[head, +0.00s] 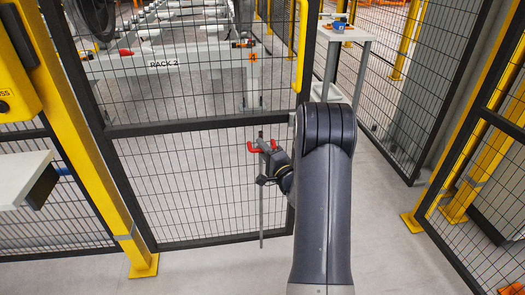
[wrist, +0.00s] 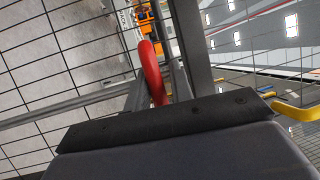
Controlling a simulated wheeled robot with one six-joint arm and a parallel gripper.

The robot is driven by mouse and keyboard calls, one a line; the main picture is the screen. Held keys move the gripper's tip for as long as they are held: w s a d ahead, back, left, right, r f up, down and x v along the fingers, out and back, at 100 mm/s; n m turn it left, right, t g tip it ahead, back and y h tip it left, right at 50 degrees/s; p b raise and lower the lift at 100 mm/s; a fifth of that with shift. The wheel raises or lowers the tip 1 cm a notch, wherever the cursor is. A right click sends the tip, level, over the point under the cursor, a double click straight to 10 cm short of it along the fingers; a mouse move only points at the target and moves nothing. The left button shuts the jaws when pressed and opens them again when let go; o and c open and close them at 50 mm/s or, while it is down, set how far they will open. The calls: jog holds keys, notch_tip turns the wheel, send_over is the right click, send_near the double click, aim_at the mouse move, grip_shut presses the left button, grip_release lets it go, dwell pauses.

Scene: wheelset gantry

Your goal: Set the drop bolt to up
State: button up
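The drop bolt is a thin grey vertical rod (head: 262,215) on the right part of the mesh gate (head: 205,245). Its lower end reaches below the gate's bottom rail, close to the floor; I cannot tell whether it sits in a hole. A red handle (head: 254,148) shows at its upper part. In the wrist view the red handle (wrist: 152,72) stands just beyond my gripper's dark front edge. My gripper (head: 267,166) is at the rod, just below the red handle, and hides part of it. Its fingers are not clear, so I cannot tell whether it touches or holds the handle.
A yellow post (head: 95,170) stands left of the gate, and a pale shelf (head: 22,180) juts in at the far left. Right of my arm is open floor (head: 400,265), bordered by mesh panels and a yellow post (head: 450,190). A white table (head: 345,34) stands behind.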

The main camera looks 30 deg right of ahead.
jog(key=shift+o, duration=0.4)
jog(key=v, duration=1)
jog(key=shift+s, duration=0.4)
jog(key=x, duration=1)
jog(key=shift+w, duration=0.35)
jog(key=shift+f, duration=0.35)
jog(key=shift+a, duration=0.15)
